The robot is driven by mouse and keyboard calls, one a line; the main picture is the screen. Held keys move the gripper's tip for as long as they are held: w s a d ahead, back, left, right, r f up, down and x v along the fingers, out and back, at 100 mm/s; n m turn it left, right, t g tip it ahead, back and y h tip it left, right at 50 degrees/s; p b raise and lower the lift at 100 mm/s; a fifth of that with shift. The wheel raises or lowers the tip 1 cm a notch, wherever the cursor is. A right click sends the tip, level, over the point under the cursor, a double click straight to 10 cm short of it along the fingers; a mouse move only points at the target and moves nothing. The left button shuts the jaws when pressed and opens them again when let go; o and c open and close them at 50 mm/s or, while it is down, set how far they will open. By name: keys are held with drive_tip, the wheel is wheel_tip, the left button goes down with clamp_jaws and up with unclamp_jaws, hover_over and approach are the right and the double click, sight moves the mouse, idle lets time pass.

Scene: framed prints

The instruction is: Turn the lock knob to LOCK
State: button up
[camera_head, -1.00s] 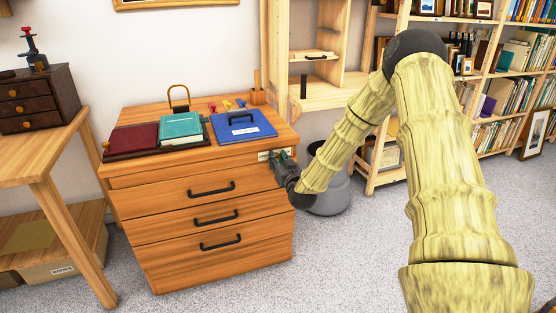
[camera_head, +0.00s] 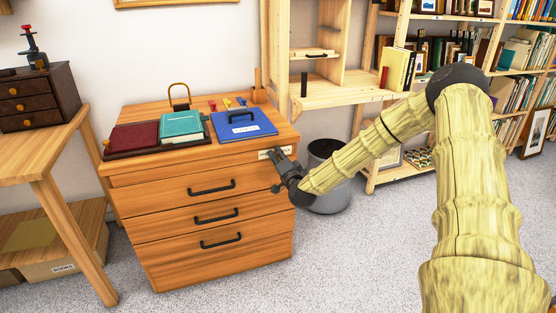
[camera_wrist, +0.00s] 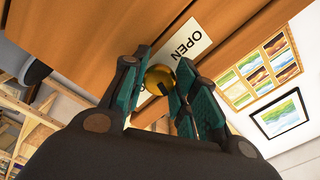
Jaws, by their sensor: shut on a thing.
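The lock knob (camera_wrist: 160,78) is a small round brass-coloured knob on the wooden drawer cabinet (camera_head: 160,252). It sits between the teal-padded fingers of my gripper (camera_wrist: 163,72) in the wrist view. My gripper is shut on the knob. A white label plate (camera_wrist: 188,42) behind it reads OPEN; its other lettering is mostly covered by a finger and the knob. In the head view, my gripper (camera_head: 279,162) is at the cabinet's upper right front corner, by the label, and hides the knob. I cannot tell the knob's exact angle.
A blue folder (camera_head: 240,124), a teal book (camera_head: 180,128) and a dark red book (camera_head: 133,136) lie on the cabinet top. Three black drawer handles line its front. A grey bin (camera_head: 328,190) stands close behind my forearm, with wooden shelves (camera_head: 340,92) beyond.

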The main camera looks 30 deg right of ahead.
drive_tip(key=m+b, duration=0.2)
drive_tip(key=m, duration=0.3)
drive_tip(key=shift+f, duration=0.1)
drive_tip(key=shift+m, duration=0.4)
drive_tip(key=o, duration=1)
drive_tip(key=v, duration=1.2)
drive_tip(key=shift+a, duration=0.1)
